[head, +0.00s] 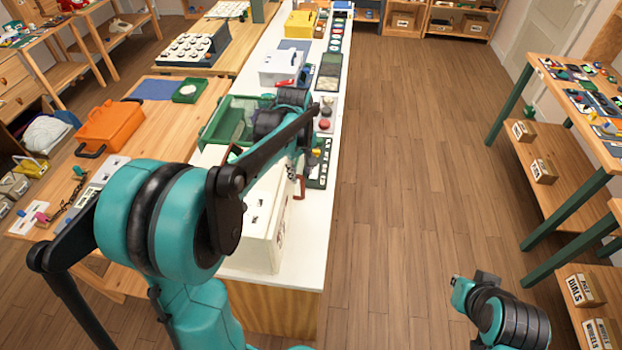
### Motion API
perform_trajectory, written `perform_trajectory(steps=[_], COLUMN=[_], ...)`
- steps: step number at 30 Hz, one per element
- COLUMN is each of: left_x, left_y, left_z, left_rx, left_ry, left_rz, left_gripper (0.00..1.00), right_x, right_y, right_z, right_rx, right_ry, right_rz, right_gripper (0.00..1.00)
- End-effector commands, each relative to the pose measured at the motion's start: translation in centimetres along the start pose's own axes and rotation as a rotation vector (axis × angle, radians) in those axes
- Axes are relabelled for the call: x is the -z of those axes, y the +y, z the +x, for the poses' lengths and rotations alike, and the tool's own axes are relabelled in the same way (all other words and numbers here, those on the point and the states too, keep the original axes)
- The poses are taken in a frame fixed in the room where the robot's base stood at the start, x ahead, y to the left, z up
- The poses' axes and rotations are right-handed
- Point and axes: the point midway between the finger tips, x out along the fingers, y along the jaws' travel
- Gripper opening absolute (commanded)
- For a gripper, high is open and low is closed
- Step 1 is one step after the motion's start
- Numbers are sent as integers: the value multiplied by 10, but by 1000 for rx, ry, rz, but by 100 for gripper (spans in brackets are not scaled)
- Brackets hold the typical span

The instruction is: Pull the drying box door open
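The drying box, a cream-white box (262,246) with dark lettering on its right face, stands at the near end of the white counter. A red handle (300,188) shows at its far right edge. The door looks closed, but my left arm covers much of the box. My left gripper (296,168) is small and dark behind the arm's black link, just above and beside the red handle. I cannot tell whether it touches the handle or how its fingers stand. Of my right arm, only a teal and black part shows at the bottom right; its gripper is not visible.
A green bin (228,122) and a white case (281,66) stand farther along the counter (318,232). An orange toolbox (109,126) sits on the left wooden table. The wooden floor (408,165) right of the counter is clear, up to a table with a shelf (572,165).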

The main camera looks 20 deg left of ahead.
Motion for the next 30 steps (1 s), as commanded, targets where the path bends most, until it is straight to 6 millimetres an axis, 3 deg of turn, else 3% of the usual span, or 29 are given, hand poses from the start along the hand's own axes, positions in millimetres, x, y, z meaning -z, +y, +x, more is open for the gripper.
perform_trajectory(steps=[9,17,30], left_x=[25,35,31], left_y=[10,13,8], left_z=[23,39,104], left_rx=[59,89,90], left_ry=[-43,-61,-61], left_rz=[-147,-218,-218], left_gripper=[34,34,34], right_x=[4,5,-5], right_y=[0,0,0], right_z=[-6,-7,7], right_rx=[0,0,0], right_ry=[0,0,0], right_rz=[0,0,0], right_gripper=[0,0,0])
